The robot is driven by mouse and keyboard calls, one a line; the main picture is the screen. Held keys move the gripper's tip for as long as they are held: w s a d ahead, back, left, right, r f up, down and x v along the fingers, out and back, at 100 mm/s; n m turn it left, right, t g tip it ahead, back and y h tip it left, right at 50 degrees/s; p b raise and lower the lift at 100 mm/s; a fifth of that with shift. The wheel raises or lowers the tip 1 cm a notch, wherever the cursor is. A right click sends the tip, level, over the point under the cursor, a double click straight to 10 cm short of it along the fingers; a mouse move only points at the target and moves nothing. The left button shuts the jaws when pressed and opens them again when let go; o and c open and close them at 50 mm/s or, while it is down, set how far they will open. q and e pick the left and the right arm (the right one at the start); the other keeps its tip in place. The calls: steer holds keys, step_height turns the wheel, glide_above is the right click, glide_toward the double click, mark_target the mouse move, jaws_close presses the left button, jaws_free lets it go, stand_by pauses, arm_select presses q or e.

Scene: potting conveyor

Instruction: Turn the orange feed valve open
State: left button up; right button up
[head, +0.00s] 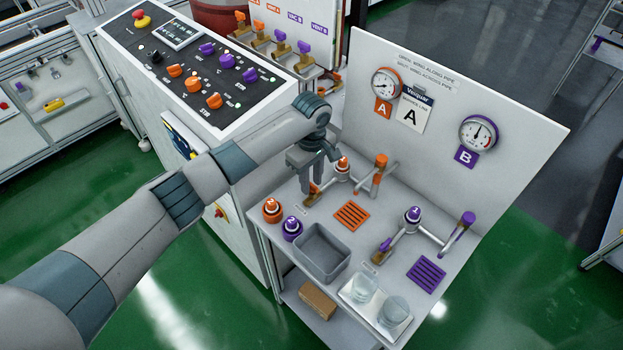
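My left gripper (311,184) reaches in from the left over the back-left part of the grey bench and points down. Its fingertips are at the orange valve (313,193), a small brass body with an orange wing at the near end of the orange line's pipe. The fingers cover much of the wing, so its angle and whether they grip it cannot be told. Behind it stand an orange-capped unit marked 1 (343,165) and an orange-topped upright pipe (380,162). Gauge A (386,84) is on the panel. My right gripper is out of view.
The purple line's valve (380,251) stands to the right. A grey bin (322,254), loose orange (271,210) and purple (291,229) capped units, and glass jars on a white tray (379,325) are in front. The upright panel (520,125) bounds the back; a control console (185,65) stands left.

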arm_select(q)
jaws_close()
